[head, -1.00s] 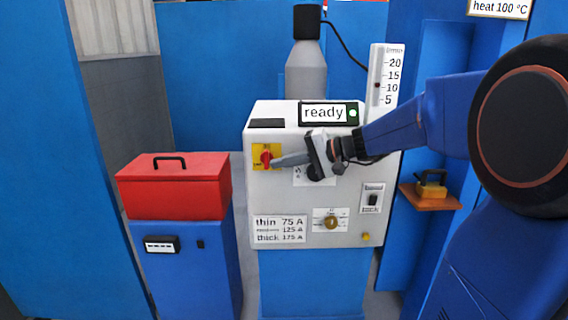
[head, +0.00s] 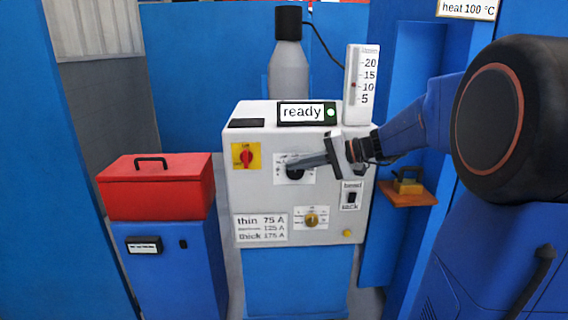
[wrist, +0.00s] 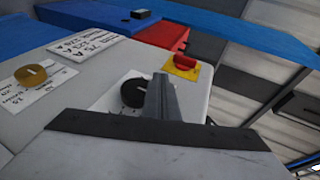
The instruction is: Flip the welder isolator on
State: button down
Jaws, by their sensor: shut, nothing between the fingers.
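The isolator is a red knob (head: 246,157) on a yellow plate at the upper left of the white welder's front (head: 262,203). Its handle looks upright in the head view. In the wrist view the red knob (wrist: 183,62) stands on its yellow plate beyond the fingers. My gripper (head: 290,164) is shut and empty. Its tips are to the right of the isolator, apart from it, in front of the black dial (head: 295,174). The wrist view shows the closed fingers (wrist: 160,84) beside this dial (wrist: 133,92); I cannot tell whether they touch it.
The welder's display (head: 307,112) reads "ready" with a green light. A brass dial (head: 311,220) and a black rocker switch (head: 351,198) are lower on the front. A red toolbox (head: 155,187) stands on a blue cabinet at left. A small shelf (head: 409,197) is at right.

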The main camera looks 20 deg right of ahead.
jog(key=shift+s+d, duration=0.45)
jog(key=shift+d, duration=0.2)
jog(key=shift+s+d, duration=0.45)
jog(key=shift+d, duration=0.15)
jog(key=s+a+f+n+g+h, duration=0.1)
jog(key=s+a+f+g+h, duration=0.1)
jog(key=s+a+f, duration=0.45)
jog(key=s+a+f+n+g+h, duration=0.2)
jog(key=s+a+h, duration=0.1)
jog(key=s, duration=0.6)
jog(key=s+d+f+n+h, duration=0.1)
jog(key=s+d+f+h, duration=0.1)
jog(key=s, duration=0.4)
jog(key=s+d+f+n+h, duration=0.1)
jog(key=s+d+f+h, duration=0.2)
jog(key=s, duration=0.3)
jog(key=shift+s+f+n+t+h, duration=0.3)
jog(key=shift+f+n+t+h, duration=0.1)
jog(key=shift+f+h, duration=0.35)
